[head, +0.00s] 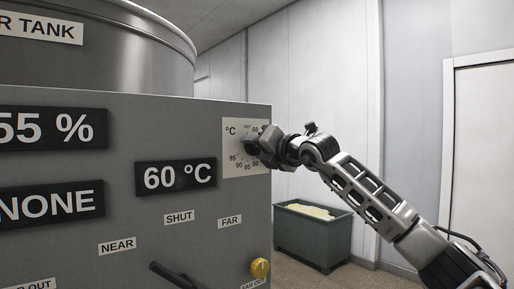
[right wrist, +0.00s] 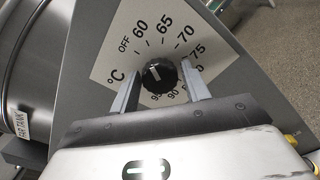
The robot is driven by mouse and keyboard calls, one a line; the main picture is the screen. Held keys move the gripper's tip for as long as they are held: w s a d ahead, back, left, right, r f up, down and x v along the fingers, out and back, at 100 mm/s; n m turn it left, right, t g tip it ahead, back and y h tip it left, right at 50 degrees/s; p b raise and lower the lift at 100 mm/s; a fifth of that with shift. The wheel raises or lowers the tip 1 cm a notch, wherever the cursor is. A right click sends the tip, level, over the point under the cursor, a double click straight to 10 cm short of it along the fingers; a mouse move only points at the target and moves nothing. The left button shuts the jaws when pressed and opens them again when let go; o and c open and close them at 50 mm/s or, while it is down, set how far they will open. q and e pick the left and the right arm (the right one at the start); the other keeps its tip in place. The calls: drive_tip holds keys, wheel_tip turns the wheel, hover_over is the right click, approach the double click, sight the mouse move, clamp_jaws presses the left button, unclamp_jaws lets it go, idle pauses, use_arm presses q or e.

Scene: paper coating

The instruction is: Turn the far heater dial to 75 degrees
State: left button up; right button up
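The heater dial (right wrist: 159,75) is a round black knob with a white pointer mark, on a white scale plate (right wrist: 110,62). The scale is marked OFF, 60, 65, 70, 75 and higher. The pointer leans up and left, roughly towards the 60 and OFF side. My right gripper (right wrist: 162,78) has one finger on each side of the knob, with narrow gaps visible; I cannot tell how deep they reach. In the head view my right gripper (head: 262,146) covers the dial and part of the scale plate (head: 232,165). The black display (head: 176,176) reads 60 °C. My left gripper is out of view.
The grey panel (head: 120,215) carries a FAR label (head: 229,221), a yellow knob (head: 260,268) and a dark lever (head: 172,273). A steel tank (head: 110,55) stands above it. A green bin (head: 312,235) stands on the floor behind my right arm.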

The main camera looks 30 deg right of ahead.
drive_tip(key=c, duration=0.6)
drive_tip(key=shift+o, duration=0.2)
drive_tip(key=shift+f, duration=0.1)
